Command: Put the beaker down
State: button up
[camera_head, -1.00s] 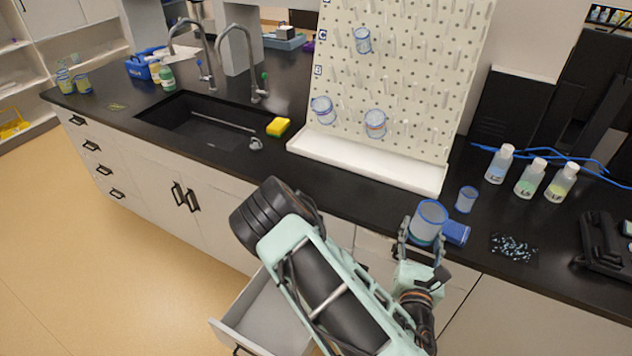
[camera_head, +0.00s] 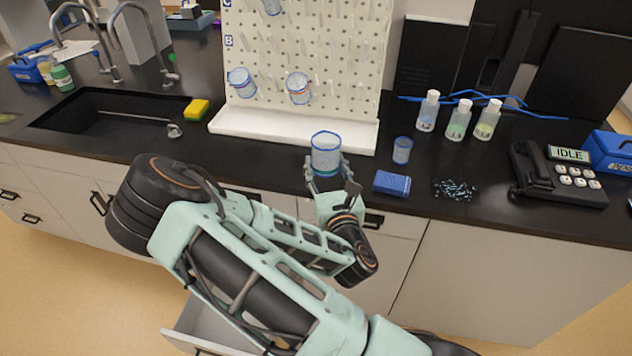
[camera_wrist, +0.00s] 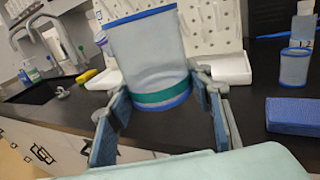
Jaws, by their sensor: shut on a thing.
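The beaker (camera_head: 326,152) is clear with a blue rim, a blue base and a green band. It is upright at the front edge of the black counter (camera_head: 270,163). My gripper (camera_head: 326,180) is shut on the beaker, its fingers at either side of the lower part. In the wrist view the beaker (camera_wrist: 148,55) stands between the two fingers (camera_wrist: 160,105). I cannot tell whether its base touches the counter.
A smaller blue-rimmed beaker (camera_head: 402,150) and a blue box (camera_head: 392,183) are to the right. Dark blue bits (camera_head: 455,189) lie beyond. A white pegboard (camera_head: 300,60) with a tray (camera_head: 290,128) stands behind. Several bottles (camera_head: 459,119) are at back right. An open drawer (camera_head: 190,328) is below.

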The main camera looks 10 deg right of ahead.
aim_at(318, 177)
jog(key=shift+w+a+f+b, duration=0.25)
jog(key=shift+f+b, duration=0.05)
jog(key=shift+b, duration=0.85)
jog(key=b, duration=0.3)
jog(key=shift+w+f, duration=0.15)
jog(key=shift+w, duration=0.15)
jog(key=b, duration=0.2)
jog(key=shift+w+d+f+b, duration=0.1)
jog(key=shift+f+b, duration=0.05)
jog(key=shift+b, duration=0.25)
jog(key=shift+d+f+b, duration=0.1)
jog(key=shift+b, duration=0.45)
jog(key=w+b, duration=0.1)
jog(key=b, duration=0.1)
jog(key=w+f+b, duration=0.1)
jog(key=b, duration=0.1)
jog(key=shift+w+b, duration=0.15)
jog(key=shift+b, duration=0.2)
jog(key=w+f, duration=0.3)
jog(key=w+f+b, duration=0.1)
jog(key=f, duration=0.1)
jog(key=shift+w+a+f, duration=0.1)
jog(key=shift+w+a, duration=0.2)
jog(key=shift+a, duration=0.05)
jog(key=f, duration=0.3)
jog(key=shift+w+f+b, duration=0.2)
jog(key=shift+b, duration=0.2)
